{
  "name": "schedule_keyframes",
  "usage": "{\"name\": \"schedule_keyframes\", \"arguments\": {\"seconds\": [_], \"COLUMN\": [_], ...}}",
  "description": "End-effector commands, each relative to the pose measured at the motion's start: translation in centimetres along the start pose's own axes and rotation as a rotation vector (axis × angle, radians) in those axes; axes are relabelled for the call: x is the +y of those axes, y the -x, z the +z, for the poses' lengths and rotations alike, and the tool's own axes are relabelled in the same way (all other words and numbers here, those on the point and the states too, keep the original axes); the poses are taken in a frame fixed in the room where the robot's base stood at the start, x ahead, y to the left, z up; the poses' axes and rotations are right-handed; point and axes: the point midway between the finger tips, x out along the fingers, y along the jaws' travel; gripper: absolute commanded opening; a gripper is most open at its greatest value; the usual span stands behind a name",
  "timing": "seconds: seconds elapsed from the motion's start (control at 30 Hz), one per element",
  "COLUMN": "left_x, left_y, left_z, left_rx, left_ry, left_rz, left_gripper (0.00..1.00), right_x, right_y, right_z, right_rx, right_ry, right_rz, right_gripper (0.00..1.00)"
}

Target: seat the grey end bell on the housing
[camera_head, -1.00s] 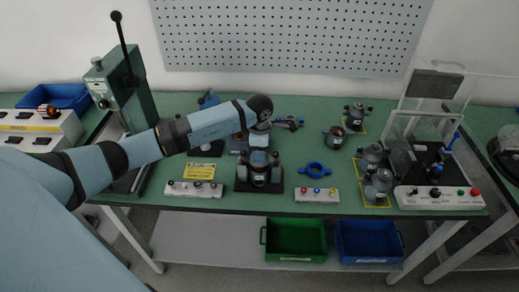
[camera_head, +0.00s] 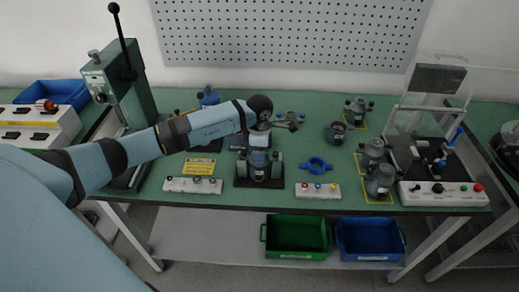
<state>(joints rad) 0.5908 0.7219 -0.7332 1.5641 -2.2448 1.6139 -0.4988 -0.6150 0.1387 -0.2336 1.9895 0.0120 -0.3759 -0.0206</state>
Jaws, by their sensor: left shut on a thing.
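The housing (camera_head: 259,172) stands upright on a black base at the middle front of the bench, with a grey post on each side. My left gripper (camera_head: 258,147) comes down over it from above and is shut on a small grey part, which looks like the grey end bell (camera_head: 258,157). The part is mostly hidden by the gripper and sits at or just above the housing's top; I cannot tell whether they touch. My right gripper is not in view.
A grey eared part (camera_head: 288,121) lies behind. Button boxes (camera_head: 318,191) (camera_head: 193,185) flank the base in front. A green press (camera_head: 122,92) stands left; several grey motors (camera_head: 378,181) and a test rig (camera_head: 440,194) stand right.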

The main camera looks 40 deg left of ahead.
Motion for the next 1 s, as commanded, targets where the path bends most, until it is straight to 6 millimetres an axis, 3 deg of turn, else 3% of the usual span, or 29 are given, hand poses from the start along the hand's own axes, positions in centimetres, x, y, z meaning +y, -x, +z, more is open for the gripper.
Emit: {"name": "schedule_keyframes", "arguments": {"seconds": [0.13, 0.17, 0.27, 0.3, 0.67, 0.77, 1.0], "left_x": [0.0, 0.0, 0.0, 0.0, 0.1, 0.1, 0.1], "left_y": [0.1, 0.1, 0.1, 0.1, 0.7, 2.2, 7.7], "left_z": [0.0, 0.0, 0.0, 0.0, 0.0, 0.1, 0.0], "left_rx": [-0.001, -0.001, -0.001, -0.001, -0.001, -0.002, -0.003], "left_ry": [0.000, 0.000, 0.000, 0.000, 0.000, -0.001, -0.001], "left_rz": [0.001, 0.001, 0.001, 0.001, 0.002, 0.005, 0.006], "left_gripper": [0.35, 0.58, 0.81, 0.83, 0.83, 0.83, 0.83], "right_x": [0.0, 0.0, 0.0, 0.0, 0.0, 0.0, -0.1], "right_y": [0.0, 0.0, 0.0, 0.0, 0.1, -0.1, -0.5], "right_z": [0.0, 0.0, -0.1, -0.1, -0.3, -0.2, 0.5], "right_rx": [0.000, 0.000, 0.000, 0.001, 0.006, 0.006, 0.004], "right_ry": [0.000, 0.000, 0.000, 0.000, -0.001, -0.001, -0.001], "right_rz": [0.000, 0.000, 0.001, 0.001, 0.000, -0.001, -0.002], "right_gripper": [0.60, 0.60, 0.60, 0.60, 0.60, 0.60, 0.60]}}
